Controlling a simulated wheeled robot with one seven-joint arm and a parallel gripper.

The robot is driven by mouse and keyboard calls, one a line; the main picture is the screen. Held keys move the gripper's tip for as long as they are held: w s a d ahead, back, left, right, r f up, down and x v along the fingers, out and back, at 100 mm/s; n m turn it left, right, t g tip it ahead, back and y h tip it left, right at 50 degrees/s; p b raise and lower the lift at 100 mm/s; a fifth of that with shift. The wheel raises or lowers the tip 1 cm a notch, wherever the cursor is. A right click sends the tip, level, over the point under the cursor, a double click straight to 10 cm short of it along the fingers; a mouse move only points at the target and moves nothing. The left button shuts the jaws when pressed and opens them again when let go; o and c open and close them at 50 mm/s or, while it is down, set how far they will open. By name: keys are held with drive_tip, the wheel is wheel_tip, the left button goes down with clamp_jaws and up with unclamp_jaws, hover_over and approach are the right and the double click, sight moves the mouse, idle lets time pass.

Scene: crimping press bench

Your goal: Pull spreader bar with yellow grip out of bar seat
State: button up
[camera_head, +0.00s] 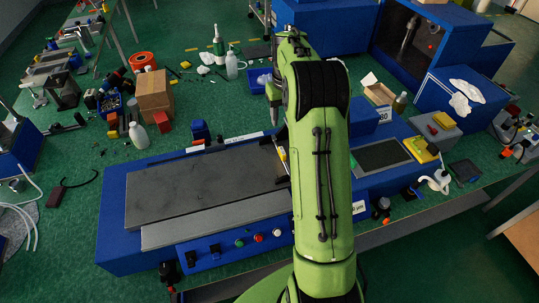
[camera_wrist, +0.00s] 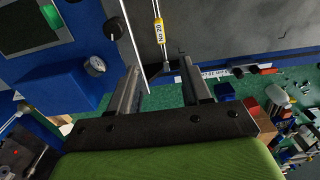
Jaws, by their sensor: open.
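The spreader bar is a thin rod with a yellow grip (camera_wrist: 159,31) marked "No 20". In the wrist view it is at upper middle, over the dark grey plate. The yellow grip also shows in the head view (camera_head: 283,155), just left of my arm, at the right end of the plate. My gripper (camera_wrist: 160,68) is open and empty. Its two fingers point toward the bar, with the bar's lower end appearing between the fingertips and the yellow grip beyond them. I cannot tell the depth gap. The bar seat is not clearly visible.
A blue press bed with a grey plate (camera_head: 190,185) fills the centre left. A pale rod (camera_wrist: 136,45), a dark knob (camera_wrist: 115,28) and a gauge (camera_wrist: 95,66) are near the left finger. A cardboard box (camera_head: 154,94) and bottles stand behind on the green bench.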

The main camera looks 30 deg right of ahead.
hover_over(282, 150)
wheel_tip(282, 150, down, 9)
drive_tip(key=shift+w+d+f, duration=0.1)
drive_tip(key=shift+f, duration=0.05)
drive_tip(key=f+p, duration=0.1)
drive_tip(key=f, duration=0.4)
drive_tip(key=shift+s+f, duration=0.15)
drive_tip(key=shift+s, duration=0.05)
clamp_jaws()
